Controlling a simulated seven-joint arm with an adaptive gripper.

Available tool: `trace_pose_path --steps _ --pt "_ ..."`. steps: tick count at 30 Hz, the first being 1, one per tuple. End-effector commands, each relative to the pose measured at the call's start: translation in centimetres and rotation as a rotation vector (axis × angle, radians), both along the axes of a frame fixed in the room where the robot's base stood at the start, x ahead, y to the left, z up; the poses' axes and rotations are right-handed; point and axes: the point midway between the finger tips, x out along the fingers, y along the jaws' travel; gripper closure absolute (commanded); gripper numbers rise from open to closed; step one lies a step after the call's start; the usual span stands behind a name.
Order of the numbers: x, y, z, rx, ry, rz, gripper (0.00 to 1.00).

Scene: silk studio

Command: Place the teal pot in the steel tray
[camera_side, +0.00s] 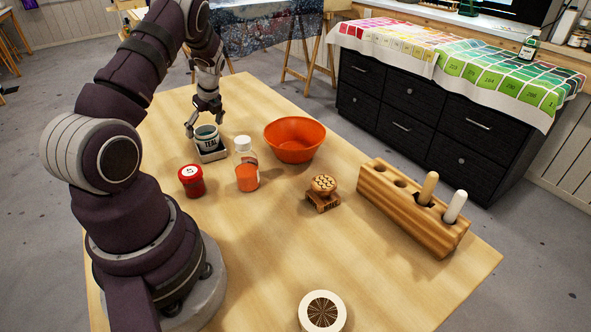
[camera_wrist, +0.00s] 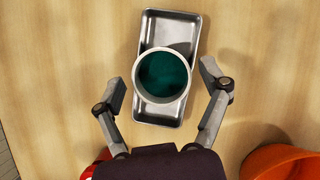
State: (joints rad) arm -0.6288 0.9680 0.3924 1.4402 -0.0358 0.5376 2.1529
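The teal pot (camera_side: 207,137) is a white cup-shaped pot with dark lettering and teal contents. It stands in or on the steel tray (camera_side: 222,154). In the wrist view the pot (camera_wrist: 163,72) covers the middle of the long tray (camera_wrist: 158,113), whose two ends show beyond it. The pot looks upright. My gripper (camera_side: 205,128) is just above the pot in the side view. In the wrist view its two fingers (camera_wrist: 164,85) are spread wide, one on each side, with gaps between them and the pot. It holds nothing.
A red jar (camera_side: 191,181), a bottle with orange contents (camera_side: 246,168) and an orange bowl (camera_side: 294,141) stand near the tray. A carved wooden stamp (camera_side: 323,190), a wooden holder block (camera_side: 410,208) and a round white item (camera_side: 322,312) are farther off. The table's middle front is clear.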

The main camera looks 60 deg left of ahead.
Motion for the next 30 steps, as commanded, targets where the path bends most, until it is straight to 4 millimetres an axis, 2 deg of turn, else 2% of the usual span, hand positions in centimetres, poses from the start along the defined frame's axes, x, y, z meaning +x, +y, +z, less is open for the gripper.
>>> trace_pose_path --steps 11,14,21,24,30 --pt "0.0 0.0 0.4 0.001 -0.002 0.0 0.16" --pt "0.2 -0.1 1.8 0.003 -0.004 -0.002 0.16" --pt "0.9 -2.9 8.0 0.005 -0.006 -0.004 0.16" --pt "1.1 -3.8 10.1 0.002 -0.005 -0.005 0.16" --pt "1.4 -4.9 12.2 -0.002 -0.014 0.006 0.16"
